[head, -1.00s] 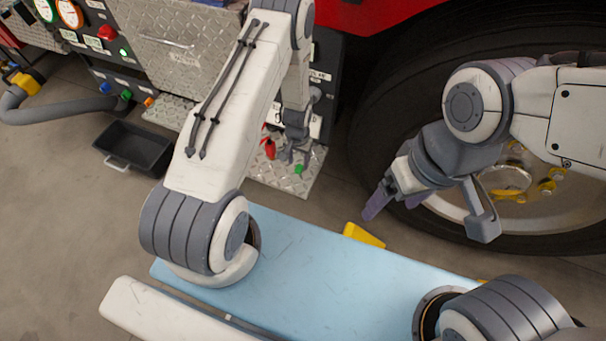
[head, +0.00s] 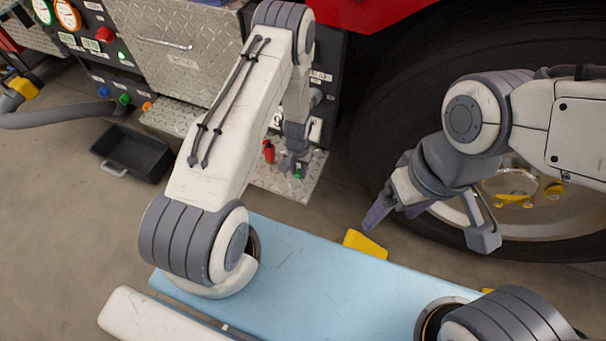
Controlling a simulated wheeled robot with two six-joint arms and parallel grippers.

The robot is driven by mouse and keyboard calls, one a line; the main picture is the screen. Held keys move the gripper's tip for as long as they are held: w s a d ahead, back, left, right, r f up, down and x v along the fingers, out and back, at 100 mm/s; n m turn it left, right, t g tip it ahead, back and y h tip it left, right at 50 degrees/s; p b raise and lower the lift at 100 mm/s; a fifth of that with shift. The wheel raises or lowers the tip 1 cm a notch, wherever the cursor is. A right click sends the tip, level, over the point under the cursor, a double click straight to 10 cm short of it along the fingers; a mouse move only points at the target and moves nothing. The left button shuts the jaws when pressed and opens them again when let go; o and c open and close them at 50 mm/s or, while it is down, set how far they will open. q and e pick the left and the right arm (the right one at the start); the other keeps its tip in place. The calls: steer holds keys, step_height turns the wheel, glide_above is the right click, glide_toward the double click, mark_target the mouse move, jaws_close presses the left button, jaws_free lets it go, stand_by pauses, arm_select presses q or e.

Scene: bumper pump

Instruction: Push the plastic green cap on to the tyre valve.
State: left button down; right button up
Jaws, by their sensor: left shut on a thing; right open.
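The small green cap (head: 298,173) is at the diamond-plate step below the pump panel, partly hidden by my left gripper. My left gripper (head: 293,166) points down there and is shut on the green cap. Whether the cap still touches the plate cannot be told. My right gripper (head: 430,224) is open and empty, in front of the big wheel at the right, its fingers wide apart. The black tyre (head: 385,120) surrounds a metal rim (head: 450,214), partly hidden by my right arm. I cannot make out the tyre valve.
A small red object (head: 269,152) stands on the diamond-plate step (head: 285,187), left of my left gripper. A yellow wedge-like block (head: 364,243) is on the floor near the tyre. A black tray (head: 132,152) and a grey hose (head: 60,119) are at the left.

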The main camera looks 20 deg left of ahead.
mark_target(299, 172)
arm_select(q)
steer(key=shift+r, duration=0.15)
steer(key=shift+r+p, duration=2.4)
steer(key=shift+r, duration=0.45)
steer(key=shift+r, duration=0.1)
